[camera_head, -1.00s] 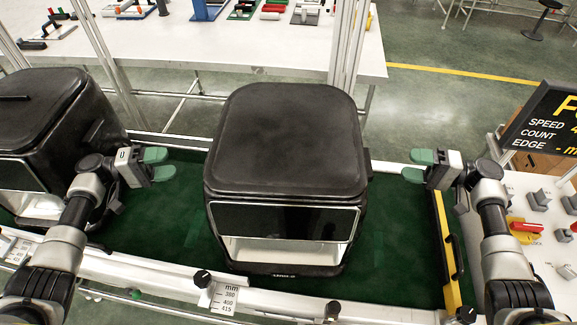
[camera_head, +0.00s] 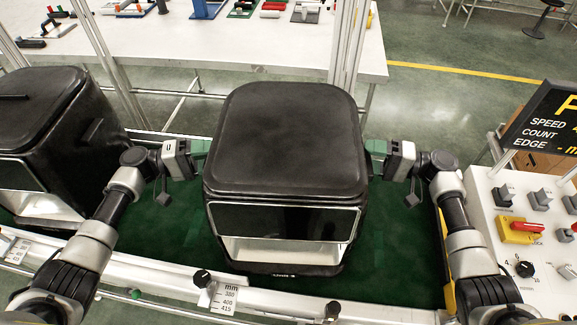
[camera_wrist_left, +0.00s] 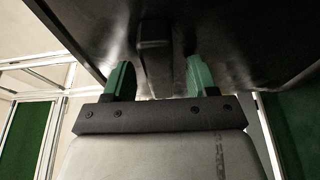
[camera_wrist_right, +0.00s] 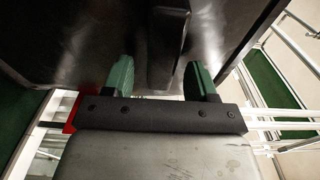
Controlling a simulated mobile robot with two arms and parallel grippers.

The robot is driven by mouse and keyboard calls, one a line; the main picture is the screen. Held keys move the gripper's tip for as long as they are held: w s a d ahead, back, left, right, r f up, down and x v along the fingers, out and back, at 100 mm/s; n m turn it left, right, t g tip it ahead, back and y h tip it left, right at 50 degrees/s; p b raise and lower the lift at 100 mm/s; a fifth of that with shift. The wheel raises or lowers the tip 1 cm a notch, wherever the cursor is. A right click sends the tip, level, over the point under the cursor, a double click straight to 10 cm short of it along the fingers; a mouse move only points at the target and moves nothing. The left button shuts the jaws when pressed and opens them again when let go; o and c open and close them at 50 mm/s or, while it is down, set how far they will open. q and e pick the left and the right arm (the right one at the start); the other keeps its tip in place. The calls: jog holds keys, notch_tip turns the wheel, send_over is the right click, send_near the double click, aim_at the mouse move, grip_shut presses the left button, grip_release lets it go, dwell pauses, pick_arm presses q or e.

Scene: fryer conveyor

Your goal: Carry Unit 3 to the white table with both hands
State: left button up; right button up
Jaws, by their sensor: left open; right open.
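A black fryer unit (camera_head: 288,140), which I take to be Unit 3, stands upright on the green conveyor belt in the middle of the head view. My left gripper (camera_head: 200,157) is at its left side and my right gripper (camera_head: 374,158) is at its right side. In the left wrist view the green fingers (camera_wrist_left: 160,82) are open, one on each side of a black handle (camera_wrist_left: 154,55). In the right wrist view the open fingers (camera_wrist_right: 160,80) likewise stand either side of a handle (camera_wrist_right: 168,45). The white table (camera_head: 250,50) is behind the conveyor.
Another black fryer (camera_head: 45,135) stands on the belt at the left, close to my left arm. Frame posts (camera_head: 345,60) rise between conveyor and table. A control panel (camera_head: 540,225) is at the right. The table's near part is clear; several small fixtures lie farther back.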

pick_arm(q)
grip_shut()
pick_arm(e)
grip_shut()
pick_arm(q)
jog(key=shift+f, duration=0.1)
pick_arm(e)
jog(key=shift+d+f, duration=0.1)
dwell(0.8)
pick_arm(q)
jog(key=shift+r, duration=0.25)
pick_arm(e)
jog(key=shift+r, duration=0.25)
